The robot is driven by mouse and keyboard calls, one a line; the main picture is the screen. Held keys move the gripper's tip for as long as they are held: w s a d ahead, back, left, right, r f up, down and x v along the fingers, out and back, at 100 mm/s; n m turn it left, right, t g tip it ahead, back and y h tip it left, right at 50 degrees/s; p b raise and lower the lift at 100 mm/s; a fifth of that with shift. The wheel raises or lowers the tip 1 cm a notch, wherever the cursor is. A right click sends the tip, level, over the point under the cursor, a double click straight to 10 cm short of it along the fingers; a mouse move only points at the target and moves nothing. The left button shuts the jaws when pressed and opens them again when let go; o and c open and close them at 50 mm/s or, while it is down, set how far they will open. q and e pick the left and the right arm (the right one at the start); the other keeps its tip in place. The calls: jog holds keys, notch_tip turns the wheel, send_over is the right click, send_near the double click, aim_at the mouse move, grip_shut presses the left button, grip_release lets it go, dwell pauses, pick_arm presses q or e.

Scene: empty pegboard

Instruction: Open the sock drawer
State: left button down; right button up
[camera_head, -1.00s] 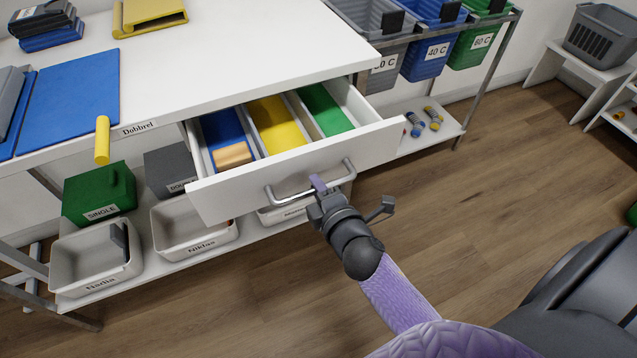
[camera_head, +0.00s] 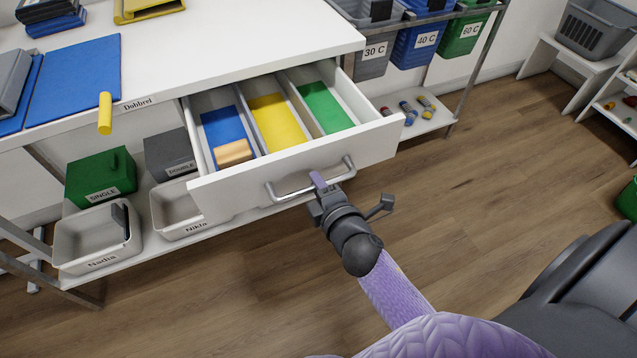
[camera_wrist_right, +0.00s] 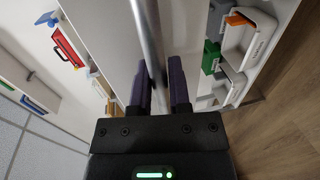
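The drawer (camera_head: 290,167) under the white table stands pulled out, its white front facing me. It has three sections, with blue, yellow and green floors. A tan block lies in the blue section (camera_head: 223,127). A metal bar handle (camera_head: 285,195) runs across the drawer front. My right gripper (camera_head: 318,182) is at the middle of this handle. In the right wrist view the bar (camera_wrist_right: 150,35) passes between the two purple fingers (camera_wrist_right: 160,85), which look closed around it. Their contact faces are partly hidden. My left gripper is out of view.
The white table (camera_head: 230,40) carries blue and yellow items. Below it a shelf holds white bins (camera_head: 98,240) and a green box (camera_head: 100,178). A rack with grey, blue and green bins (camera_head: 425,42) stands behind right. The wooden floor (camera_head: 460,200) is clear in front.

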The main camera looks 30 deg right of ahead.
jog(key=o, duration=0.3)
jog(key=shift+o, duration=0.2)
jog(key=p+v, duration=0.1)
jog(key=v, duration=0.9)
jog(key=shift+p, duration=0.4)
jog(key=shift+a, duration=0.1)
